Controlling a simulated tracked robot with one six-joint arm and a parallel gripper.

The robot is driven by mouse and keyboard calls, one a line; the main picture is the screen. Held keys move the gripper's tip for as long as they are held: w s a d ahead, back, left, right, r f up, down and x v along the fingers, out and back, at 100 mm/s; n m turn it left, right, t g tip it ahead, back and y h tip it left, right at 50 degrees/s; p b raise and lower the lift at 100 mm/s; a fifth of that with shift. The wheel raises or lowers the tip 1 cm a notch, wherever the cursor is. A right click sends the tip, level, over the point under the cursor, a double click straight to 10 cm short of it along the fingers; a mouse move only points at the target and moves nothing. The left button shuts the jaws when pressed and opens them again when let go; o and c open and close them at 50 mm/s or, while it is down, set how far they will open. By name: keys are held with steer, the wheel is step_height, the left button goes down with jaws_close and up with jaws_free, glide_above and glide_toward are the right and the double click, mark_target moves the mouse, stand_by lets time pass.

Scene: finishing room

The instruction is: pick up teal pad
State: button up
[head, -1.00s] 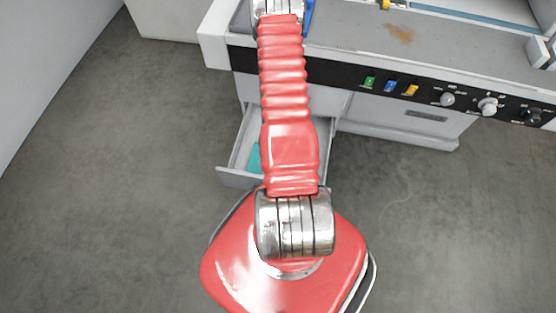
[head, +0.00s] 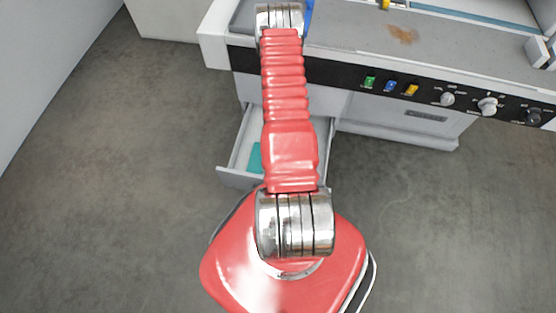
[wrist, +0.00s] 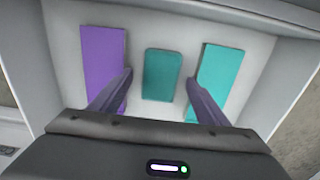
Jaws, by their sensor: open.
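In the wrist view a dark teal pad (wrist: 162,75) lies flat on the pale drawer floor, in the middle. A brighter turquoise pad (wrist: 222,80) lies to its right and a purple pad (wrist: 103,65) to its left. My gripper (wrist: 160,76) is open and empty, its two dark fingers pointing into the drawer. The left finger overlaps the purple pad's edge in the picture and the right finger overlaps the turquoise one; contact cannot be told. In the head view one greenish pad (head: 255,158) shows beside my arm; which one is unclear. My gripper is hidden there.
The open drawer (head: 238,178) sticks out below a grey machine (head: 360,45) with a black panel of switches and knobs. Drawer walls (wrist: 285,75) stand close around the pads. My arm hides much of the drawer. The floor (head: 120,180) to the left is clear.

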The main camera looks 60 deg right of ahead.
steer(key=shift+f, duration=0.5)
steer(key=shift+c, duration=0.5)
steer(key=c, duration=1)
